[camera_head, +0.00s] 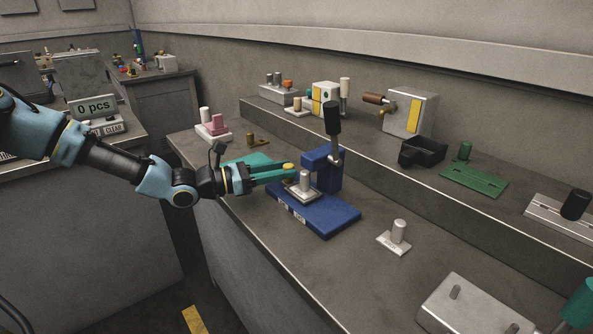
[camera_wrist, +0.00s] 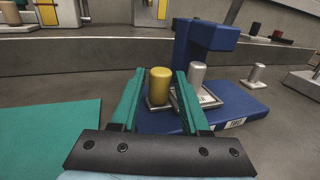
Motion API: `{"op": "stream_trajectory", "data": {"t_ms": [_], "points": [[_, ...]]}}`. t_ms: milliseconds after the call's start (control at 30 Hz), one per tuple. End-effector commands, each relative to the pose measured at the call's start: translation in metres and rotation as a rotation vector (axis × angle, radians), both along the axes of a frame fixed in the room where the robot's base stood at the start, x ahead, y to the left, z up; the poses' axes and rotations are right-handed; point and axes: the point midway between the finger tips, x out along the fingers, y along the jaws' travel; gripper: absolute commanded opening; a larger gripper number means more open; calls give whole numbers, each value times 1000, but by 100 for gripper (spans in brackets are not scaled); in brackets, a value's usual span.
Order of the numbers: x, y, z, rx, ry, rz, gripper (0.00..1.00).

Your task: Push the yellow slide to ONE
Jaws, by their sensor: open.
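A yellow cylindrical knob (camera_wrist: 160,84) stands upright on a small grey plate at the left of the blue press-like fixture (camera_wrist: 240,102). In the head view only the knob's top (camera_head: 288,166) shows, beside my fingertips. My gripper (camera_wrist: 161,76) is open, with a teal finger on each side of the knob. I cannot tell whether either finger touches it. In the head view my gripper (camera_head: 280,175) reaches in from the left, low over the blue base (camera_head: 330,220). White labels (camera_wrist: 237,124) sit on the base's front edge. Their text is too small to read.
A silver peg (camera_wrist: 197,76) on a square plate stands right of the knob, close to my right finger. The fixture's black-handled lever (camera_head: 332,120) rises behind. A loose silver peg (camera_head: 399,231) stands to the right. A raised shelf (camera_head: 360,150) runs along the back.

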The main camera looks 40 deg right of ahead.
Motion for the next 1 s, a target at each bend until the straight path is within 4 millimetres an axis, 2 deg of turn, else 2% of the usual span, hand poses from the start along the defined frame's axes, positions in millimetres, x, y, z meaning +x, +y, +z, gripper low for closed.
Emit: {"op": "stream_trajectory", "data": {"t_ms": [100, 333, 500, 1000], "points": [[10, 24, -2, 2, -2, 3, 46], [20, 51, -1, 1, -1, 1, 46], [22, 57, 0, 1, 0, -1, 46], [22, 57, 0, 1, 1, 0, 46]]}}
